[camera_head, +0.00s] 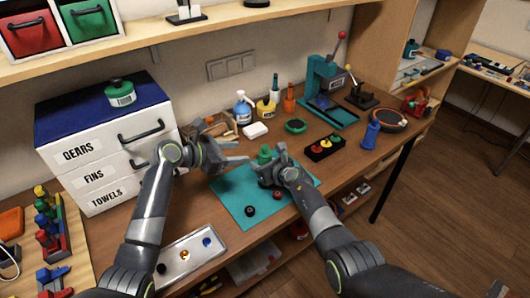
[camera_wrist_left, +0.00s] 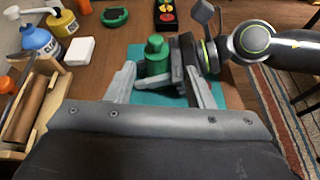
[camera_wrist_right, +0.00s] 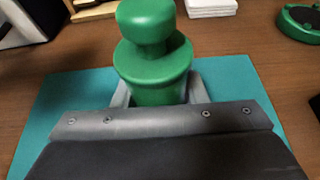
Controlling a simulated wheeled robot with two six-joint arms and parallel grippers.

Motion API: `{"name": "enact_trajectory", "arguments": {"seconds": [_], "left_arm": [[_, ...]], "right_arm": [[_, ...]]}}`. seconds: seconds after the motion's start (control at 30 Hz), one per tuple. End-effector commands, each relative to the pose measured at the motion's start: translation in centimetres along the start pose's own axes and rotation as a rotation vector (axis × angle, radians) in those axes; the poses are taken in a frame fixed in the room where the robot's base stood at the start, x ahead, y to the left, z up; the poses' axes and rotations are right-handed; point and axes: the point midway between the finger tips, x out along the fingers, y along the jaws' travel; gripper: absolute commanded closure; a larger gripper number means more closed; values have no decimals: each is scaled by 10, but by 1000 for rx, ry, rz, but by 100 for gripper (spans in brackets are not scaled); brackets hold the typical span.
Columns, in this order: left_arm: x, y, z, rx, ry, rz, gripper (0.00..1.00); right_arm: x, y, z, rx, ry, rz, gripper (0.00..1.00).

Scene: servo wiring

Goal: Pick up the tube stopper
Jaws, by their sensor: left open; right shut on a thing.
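The green tube stopper (camera_head: 265,154), a wide round body with a rounded knob on top, is upright over the teal mat (camera_head: 233,197). My right gripper (camera_head: 270,168) is shut on its body. In the right wrist view the stopper (camera_wrist_right: 152,58) rises between the fingers, whose tips are partly hidden behind it. My left gripper (camera_head: 238,164) is open and empty, left of the stopper. In the left wrist view the stopper (camera_wrist_left: 156,57) shows beyond and between the open fingers; I cannot tell the exact gap.
A metal tray (camera_head: 188,257) with small coloured pieces is at front left. A white drawer unit (camera_head: 105,150) stands left. Bottles (camera_head: 243,107), a black button box (camera_head: 325,148) and a teal press (camera_head: 325,80) stand behind.

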Motion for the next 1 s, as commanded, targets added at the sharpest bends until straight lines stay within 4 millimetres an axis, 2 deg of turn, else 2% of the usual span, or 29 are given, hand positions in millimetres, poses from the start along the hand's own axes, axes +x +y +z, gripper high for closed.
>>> {"name": "enact_trajectory", "arguments": {"seconds": [0.2, 0.6, 1.0], "left_arm": [[1, 0, -2, -105, -19, 6, 52], [56, 1, 0, -108, -19, 5, 52], [79, 3, 0, -107, -19, 5, 52]], "right_arm": [[0, 0, -1, 0, 1, 0, 86], [0, 0, 0, 0, 1, 0, 86], [0, 0, 0, 0, 1, 0, 86]]}}
